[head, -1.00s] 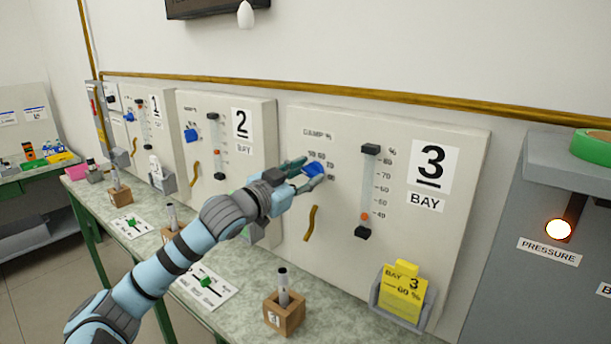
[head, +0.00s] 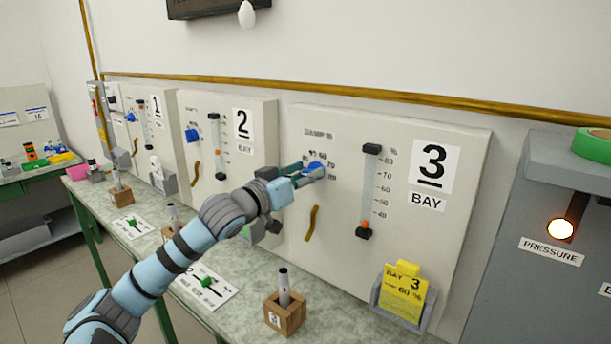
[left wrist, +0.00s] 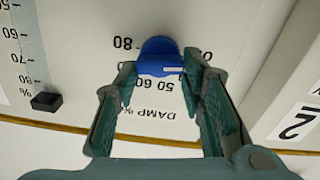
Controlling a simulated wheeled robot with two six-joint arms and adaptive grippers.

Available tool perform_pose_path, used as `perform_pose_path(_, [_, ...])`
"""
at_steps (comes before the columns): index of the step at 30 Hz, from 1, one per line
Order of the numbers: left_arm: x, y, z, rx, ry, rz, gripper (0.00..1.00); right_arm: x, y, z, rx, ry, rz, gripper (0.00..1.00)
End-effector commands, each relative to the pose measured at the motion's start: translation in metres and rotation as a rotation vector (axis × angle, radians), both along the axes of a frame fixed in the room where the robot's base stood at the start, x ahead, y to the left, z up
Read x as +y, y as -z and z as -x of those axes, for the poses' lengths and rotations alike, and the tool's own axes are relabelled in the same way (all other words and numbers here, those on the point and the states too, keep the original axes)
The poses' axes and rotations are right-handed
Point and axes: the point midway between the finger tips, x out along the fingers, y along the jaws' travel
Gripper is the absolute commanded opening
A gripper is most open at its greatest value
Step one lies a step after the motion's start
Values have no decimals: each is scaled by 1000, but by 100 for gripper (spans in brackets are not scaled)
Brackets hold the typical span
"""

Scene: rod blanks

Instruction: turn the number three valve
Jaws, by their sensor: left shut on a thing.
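The number 3 panel (head: 270,225) carries a blue knob (head: 316,167) under the label DAMP %, ringed by printed numbers. My left gripper (head: 312,174) is shut on this knob. In the left wrist view the knob (left wrist: 160,60) sits between the fingertips (left wrist: 158,72), with the numbers 50, 60 and 80 around it. A vertical gauge (head: 368,185) with a percent scale stands right of the knob. Its orange marker (head: 365,223) is near the bottom, just below the 40 mark. A yellow card (head: 403,285) reading BAY 3, 60 % stands in a grey holder. My right gripper is not seen.
Panels 2 (head: 227,165) and 1 (head: 147,110) stand to the left with similar knobs and gauges. A wooden block with a pen (head: 285,310) is on the bench below. A grey box with a lit PRESSURE lamp (head: 560,229) is at the right.

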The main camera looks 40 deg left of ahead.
Motion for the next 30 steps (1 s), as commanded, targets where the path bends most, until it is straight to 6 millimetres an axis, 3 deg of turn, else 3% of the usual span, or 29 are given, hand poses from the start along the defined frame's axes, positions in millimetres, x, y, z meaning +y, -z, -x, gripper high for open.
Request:
perform_pose_path(8, [0,0,0,-1,1,3,9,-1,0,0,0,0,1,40])
perform_pose_path(9, [0,0,0,-1,1,3,43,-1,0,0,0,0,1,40])
perform_pose_path(12, [0,0,0,-1,1,2,57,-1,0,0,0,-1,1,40])
perform_pose_path(23, [0,-7,0,-3,-1,3,57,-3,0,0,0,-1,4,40])
perform_pose_path(30, [0,-64,0,-8,0,6,57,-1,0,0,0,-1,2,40])
